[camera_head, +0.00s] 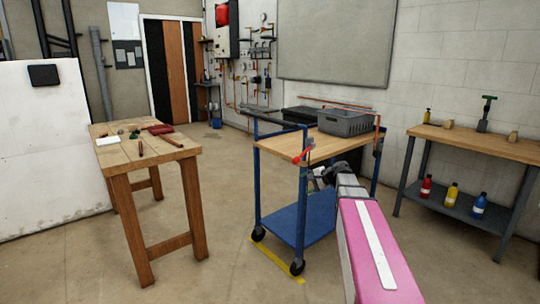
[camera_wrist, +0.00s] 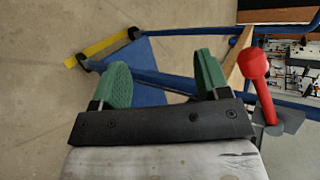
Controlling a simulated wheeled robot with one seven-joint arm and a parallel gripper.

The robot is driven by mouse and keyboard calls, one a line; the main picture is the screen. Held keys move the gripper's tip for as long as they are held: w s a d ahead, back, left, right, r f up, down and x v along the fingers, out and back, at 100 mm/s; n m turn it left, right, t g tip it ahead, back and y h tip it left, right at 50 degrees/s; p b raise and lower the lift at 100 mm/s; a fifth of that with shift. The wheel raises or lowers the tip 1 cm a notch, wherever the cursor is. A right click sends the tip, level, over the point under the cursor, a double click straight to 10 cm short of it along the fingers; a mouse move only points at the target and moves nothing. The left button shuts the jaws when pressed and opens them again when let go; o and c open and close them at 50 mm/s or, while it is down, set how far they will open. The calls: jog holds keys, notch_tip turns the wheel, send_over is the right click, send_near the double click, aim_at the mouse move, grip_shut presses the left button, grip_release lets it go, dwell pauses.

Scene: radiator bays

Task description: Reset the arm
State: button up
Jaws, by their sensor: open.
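My gripper (camera_wrist: 163,76) shows in the wrist view with its two green-padded fingers apart and nothing between them. In the head view my pink arm reaches forward from the lower right, and its dark wrist end (camera_head: 328,175) is beside the blue cart (camera_head: 301,205). The fingers are too small there to make out. A red-handled item (camera_head: 304,153) is at the cart's near top corner. Its red handle (camera_wrist: 257,70) shows to the right of the fingers in the wrist view, apart from them.
A grey crate (camera_head: 345,124) sits on the cart's wooden top. A wooden table (camera_head: 120,152) with small tools stands left. A bench (camera_head: 480,142) with bottles on its lower shelf stands right. Yellow tape (camera_head: 275,262) marks the floor. Floor between table and cart is clear.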

jog(key=s+a+f+n+g+h, duration=0.2)
jog(key=s+f+n+g+h, duration=0.1)
jog(key=s+f, duration=0.7)
jog(key=s+a+f+n+g+h, duration=0.2)
jog(key=s+f+n+h, duration=0.4)
jog(key=s+f, duration=0.5)
jog(key=s+n+g, duration=0.1)
jog(key=s, duration=0.3)
jog(key=shift+s+g, duration=0.2)
jog(key=shift+g, duration=0.2)
